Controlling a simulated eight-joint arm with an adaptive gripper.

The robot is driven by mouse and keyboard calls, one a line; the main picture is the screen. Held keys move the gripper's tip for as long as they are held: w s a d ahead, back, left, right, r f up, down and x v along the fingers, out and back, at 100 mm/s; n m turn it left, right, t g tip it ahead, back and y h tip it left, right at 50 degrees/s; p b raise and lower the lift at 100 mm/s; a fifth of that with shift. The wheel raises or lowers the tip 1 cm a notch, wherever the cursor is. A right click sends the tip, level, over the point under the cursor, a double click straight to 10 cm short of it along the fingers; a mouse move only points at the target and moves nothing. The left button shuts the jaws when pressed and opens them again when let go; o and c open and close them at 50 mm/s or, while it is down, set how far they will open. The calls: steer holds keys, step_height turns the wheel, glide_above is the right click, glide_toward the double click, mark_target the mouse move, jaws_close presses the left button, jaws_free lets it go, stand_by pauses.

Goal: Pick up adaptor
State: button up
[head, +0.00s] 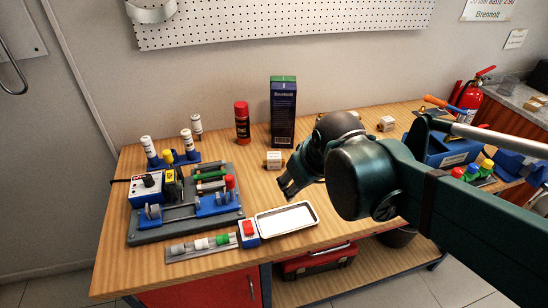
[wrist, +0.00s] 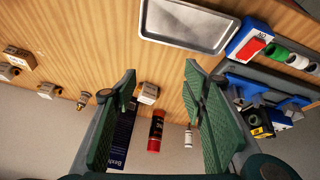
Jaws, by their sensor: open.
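My gripper (head: 288,190) hangs above the bench in the head view, just up and right of the metal tray (head: 286,221). In the wrist view my gripper (wrist: 160,76) has its two green fingers wide apart with nothing held between them. A small brass-and-grey fitting (wrist: 83,101), possibly the adaptor, stands on the bench left of the fingers. A small white-and-tan box (wrist: 148,93) shows between the fingers, farther off; it also shows in the head view (head: 274,159). I cannot tell for certain which piece is the adaptor.
A red can (head: 242,122) and a tall dark box (head: 283,112) stand at the back. A grey-and-blue fixture (head: 186,210) fills the left side. A strip of coloured fittings (head: 202,244) lies in front. A blue toolbox (head: 446,150) is right.

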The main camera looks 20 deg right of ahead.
steer(key=w+r+n+g+p, duration=0.2)
steer(key=w+r+n+p, duration=0.15)
steer(key=w, duration=0.35)
steer(key=n+g+p, duration=0.3)
steer(key=n+p, duration=0.5)
steer(key=p, duration=0.5)
glide_above(274, 155)
steer(key=s, duration=0.1)
step_height(274, 155, down, 7)
steer(key=shift+r, duration=0.1)
steer(key=shift+w+f+n+g, duration=0.2)
steer(key=shift+w+f+n, duration=0.05)
steer(key=shift+f, duration=0.2)
steer(key=shift+w+f+n+g, duration=0.2)
steer(key=shift+f, duration=0.2)
steer(key=shift+f, duration=0.1)
steer(key=shift+f, duration=1.2)
steer(key=shift+f, duration=0.1)
steer(key=shift+f, duration=2.5)
